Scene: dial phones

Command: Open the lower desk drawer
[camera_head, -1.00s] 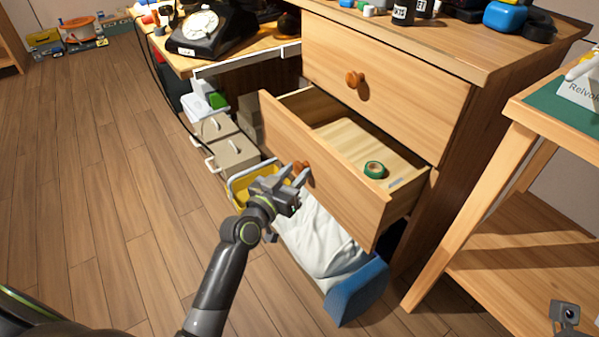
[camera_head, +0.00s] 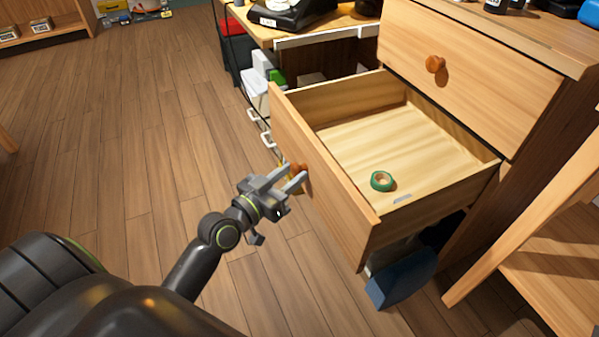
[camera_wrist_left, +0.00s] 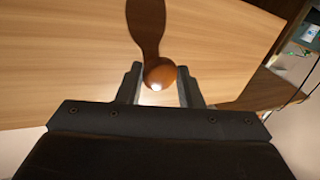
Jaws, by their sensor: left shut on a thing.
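The lower desk drawer (camera_head: 325,195) is pulled well out of the wooden desk, and a green tape roll (camera_head: 382,181) lies inside it. Its round wooden knob (camera_head: 301,178) is on the front panel, partly hidden by my fingers. My left gripper (camera_head: 292,181) is at the knob, shut on it. In the left wrist view the knob (camera_wrist_left: 159,73) sits between my two fingertips, with the drawer front (camera_wrist_left: 80,65) behind it. My right gripper is not in view.
The upper drawer (camera_head: 470,75) is closed, with its own knob (camera_head: 435,64). A blue object (camera_head: 400,280) is on the floor under the open drawer. A wooden side table (camera_head: 555,225) stands at the right. The floor (camera_head: 130,130) to the left is clear.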

